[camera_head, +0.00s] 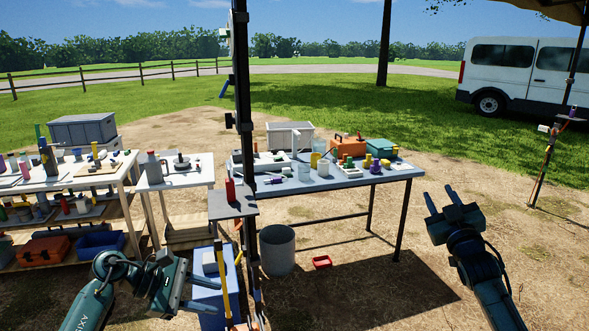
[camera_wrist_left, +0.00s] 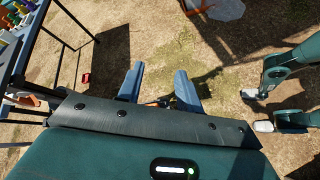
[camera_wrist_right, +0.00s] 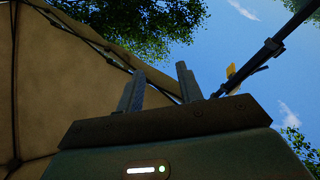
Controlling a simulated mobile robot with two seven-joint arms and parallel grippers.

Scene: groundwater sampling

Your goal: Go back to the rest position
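My left gripper (camera_head: 190,290) is low at the left of the head view, in front of the tables and beside a blue box. Its two fingers are spread with nothing between them in the left wrist view (camera_wrist_left: 160,85). My right gripper (camera_head: 445,199) is raised at the right of the head view, with its fingers pointing up, right of the long table and apart from it. In the right wrist view its fingers (camera_wrist_right: 160,88) are spread and empty against the canopy and sky.
A long table (camera_head: 385,174) with sampling gear stands ahead. Bare ground is clear at the right.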

